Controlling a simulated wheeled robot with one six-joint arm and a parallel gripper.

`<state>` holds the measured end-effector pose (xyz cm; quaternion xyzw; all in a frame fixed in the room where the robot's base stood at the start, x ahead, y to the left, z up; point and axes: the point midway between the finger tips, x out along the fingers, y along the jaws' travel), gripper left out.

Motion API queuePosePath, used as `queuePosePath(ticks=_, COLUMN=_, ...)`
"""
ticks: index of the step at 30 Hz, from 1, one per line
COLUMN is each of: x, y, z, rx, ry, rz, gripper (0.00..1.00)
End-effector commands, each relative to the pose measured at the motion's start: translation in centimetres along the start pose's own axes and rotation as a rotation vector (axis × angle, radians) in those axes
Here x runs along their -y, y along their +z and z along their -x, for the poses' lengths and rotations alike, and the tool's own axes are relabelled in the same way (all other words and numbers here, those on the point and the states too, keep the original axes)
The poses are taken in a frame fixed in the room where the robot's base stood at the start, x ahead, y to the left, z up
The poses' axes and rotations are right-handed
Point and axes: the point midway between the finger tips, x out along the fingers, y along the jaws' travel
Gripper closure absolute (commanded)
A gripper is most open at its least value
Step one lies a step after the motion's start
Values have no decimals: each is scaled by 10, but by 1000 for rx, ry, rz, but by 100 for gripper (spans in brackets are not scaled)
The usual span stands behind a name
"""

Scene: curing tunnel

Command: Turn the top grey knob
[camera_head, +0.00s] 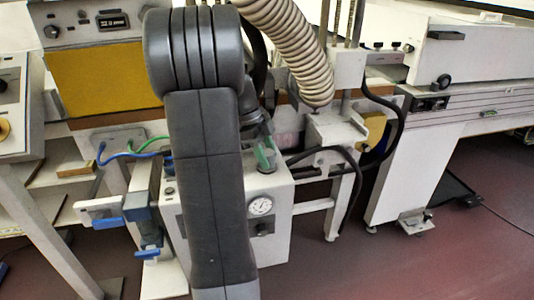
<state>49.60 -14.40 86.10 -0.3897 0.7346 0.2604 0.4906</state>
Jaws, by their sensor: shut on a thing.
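My dark grey arm stands across the middle of the head view and hides much of what is behind it. My gripper's fingers are not visible, and neither is anything between them. A dark grey round knob (52,31) sits on the upper left panel, left of a small display. A dark knob (264,227) sits below the round gauge (260,206) on the white box (278,232). Another dark knob (444,81) is on the white machine at right. I cannot tell which knob is the task's top grey one.
A ribbed beige hose (290,45) hangs right of my arm. A greenish clear part (265,155) stands at the top of the white box. Blue-handled valves (137,206) stick out at lower left. Black cables (352,185) loop at right. Reddish floor (320,275) is open at lower right.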

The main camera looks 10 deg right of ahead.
Motion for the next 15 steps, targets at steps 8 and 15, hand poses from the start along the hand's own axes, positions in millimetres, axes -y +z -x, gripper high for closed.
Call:
queuePosePath(ticks=8, x=0, y=0, z=1, rx=2, ry=-2, rz=0, gripper=80)
queuePosePath(ticks=15, x=0, y=0, z=0, rx=1, ry=-1, rz=0, gripper=36)
